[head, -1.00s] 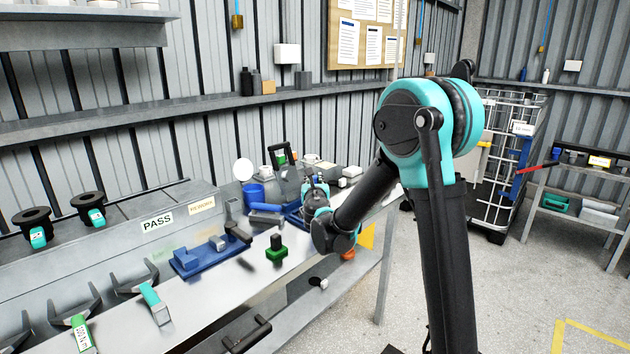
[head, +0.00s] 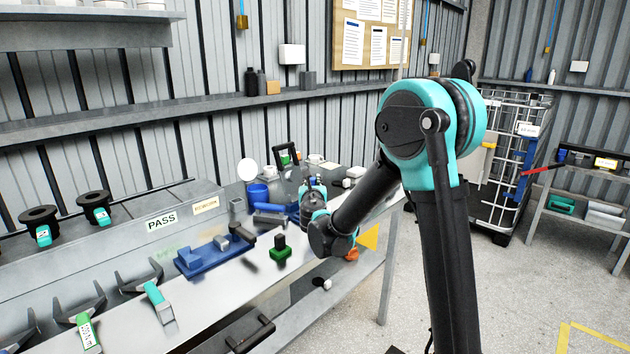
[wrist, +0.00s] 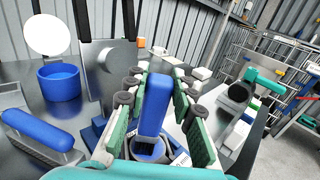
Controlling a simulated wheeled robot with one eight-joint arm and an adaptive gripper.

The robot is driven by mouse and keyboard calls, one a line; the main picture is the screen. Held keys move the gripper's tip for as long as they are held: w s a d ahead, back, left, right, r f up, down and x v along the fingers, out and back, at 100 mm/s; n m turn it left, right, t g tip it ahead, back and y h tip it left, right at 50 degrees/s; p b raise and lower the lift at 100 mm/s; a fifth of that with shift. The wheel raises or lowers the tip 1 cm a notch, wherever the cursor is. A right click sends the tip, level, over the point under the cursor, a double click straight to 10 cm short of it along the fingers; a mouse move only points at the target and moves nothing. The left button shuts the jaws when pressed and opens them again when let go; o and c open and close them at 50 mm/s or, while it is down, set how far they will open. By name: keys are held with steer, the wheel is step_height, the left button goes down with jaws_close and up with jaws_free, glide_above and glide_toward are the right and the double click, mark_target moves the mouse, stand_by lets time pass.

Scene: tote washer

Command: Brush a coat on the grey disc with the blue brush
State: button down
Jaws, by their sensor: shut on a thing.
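My gripper (wrist: 152,85) has green-padded fingers on both sides of a blue brush handle (wrist: 155,103) and is shut on it. Dark bristles show at the handle's lower end, over a round light-rimmed shape that I cannot identify. In the head view my gripper (head: 310,188) is over the far part of the bench, and the brush is hard to make out. A round grey shape (wrist: 114,60) shows on an upright grey plate ahead and left in the wrist view; I cannot tell whether it is the grey disc.
A second blue-handled brush (wrist: 40,130) lies at left, near a blue cup (wrist: 60,84) and a white round panel (wrist: 47,36). Black-and-green pieces (head: 280,248) and a blue fixture (head: 205,256) stand on the bench (head: 215,300). Floor at right is mostly clear.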

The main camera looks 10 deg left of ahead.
steer(key=shift+a, duration=0.1)
stand_by(0.3)
steer(key=shift+w+a, duration=0.4)
steer(key=shift+a, duration=0.1)
steer(key=shift+d, duration=0.1)
steer(key=shift+w+d, duration=0.7)
steer(key=shift+w, duration=0.2)
steer(key=shift+s+a, duration=0.1)
